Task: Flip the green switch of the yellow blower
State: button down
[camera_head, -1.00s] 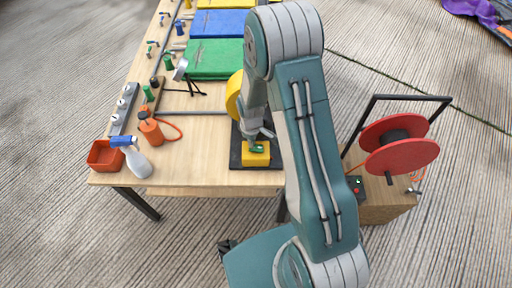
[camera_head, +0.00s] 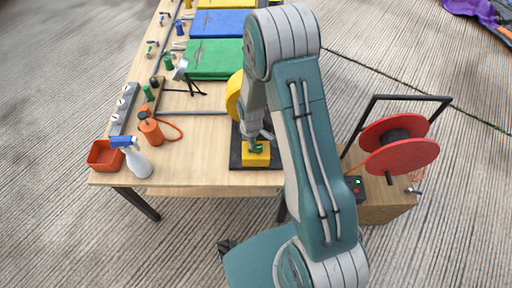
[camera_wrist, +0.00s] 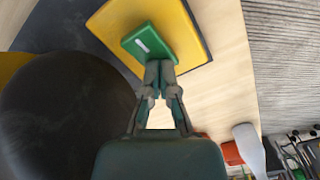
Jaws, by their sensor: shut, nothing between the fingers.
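The yellow blower (camera_head: 235,95) stands on a dark base plate at the front of the table, mostly behind my arm. Its yellow switch box (camera_head: 257,159) faces the table's front edge and carries the green switch (camera_head: 259,148). In the wrist view, the green switch (camera_wrist: 147,42) is a rocker with a white mark on the yellow box (camera_wrist: 187,28). My gripper (camera_wrist: 160,66) is shut and empty, its fingertips at the switch's near edge. They look touching or very close; I cannot tell which. In the head view my gripper (camera_head: 252,144) is just above the switch.
A spray bottle (camera_head: 136,160), a red bin (camera_head: 105,155) and an orange bottle (camera_head: 150,128) stand at the table's front left. Green (camera_head: 214,59) and blue (camera_head: 218,24) folded sheets lie further back. A red reel (camera_head: 402,157) stands at the right.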

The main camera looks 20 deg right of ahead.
jog(key=shift+r, duration=3.45)
jog(key=shift+r, duration=0.1)
notch_tip(320, 180, up, 9)
jog(key=m+t, duration=0.1)
jog(key=m, duration=0.1)
send_over(253, 151)
jog(key=s+r+m+t, duration=0.2)
jog(key=s+r, duration=0.3)
jog(key=r, duration=0.6)
jog(key=s+r+m+t, duration=0.2)
jog(key=s+r+m, duration=0.2)
jog(key=s+r, duration=0.6)
jog(key=s, duration=0.4)
jog(key=shift+s+t, duration=0.2)
jog(key=shift+t, duration=0.1)
jog(key=shift+r, duration=0.1)
